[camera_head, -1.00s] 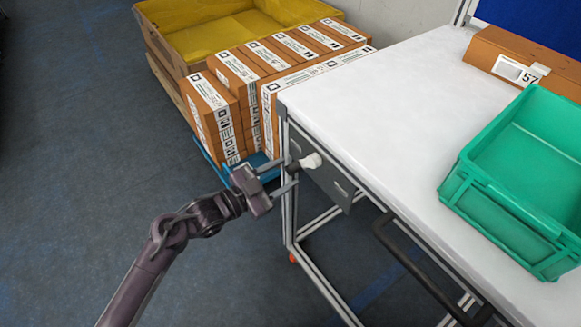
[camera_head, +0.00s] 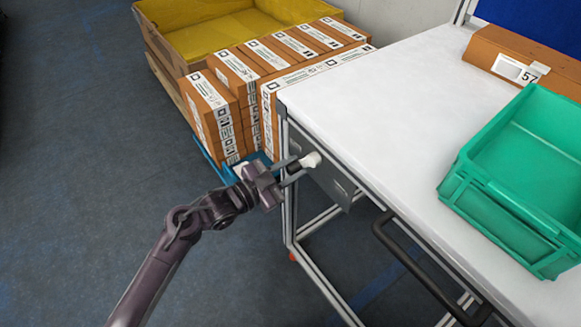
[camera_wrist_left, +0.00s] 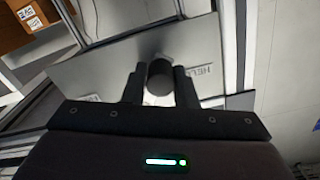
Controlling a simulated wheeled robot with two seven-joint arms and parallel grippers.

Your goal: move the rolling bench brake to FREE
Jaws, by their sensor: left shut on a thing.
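The rolling bench (camera_head: 370,110) has a grey brake plate (camera_head: 335,186) on its near left side. The brake lever, with a dark shaft and pale end (camera_head: 311,160), sticks out from this plate. My left gripper (camera_head: 298,172) is shut on the lever. In the left wrist view my left gripper (camera_wrist_left: 160,84) has one finger on each side of the dark round knob (camera_wrist_left: 160,70). The plate (camera_wrist_left: 105,72) reads "HELD" to the right of the knob; the label to its left is partly hidden and unreadable. My right gripper is not in view.
A green crate (camera_head: 449,190) and a brown box marked 57 (camera_head: 490,50) are on the bench top. A dark handle (camera_head: 405,250) runs along the bench's near edge. Stacked brown cartons (camera_head: 215,95) and a yellow-lined bin (camera_head: 165,50) stand behind. The floor at left is clear.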

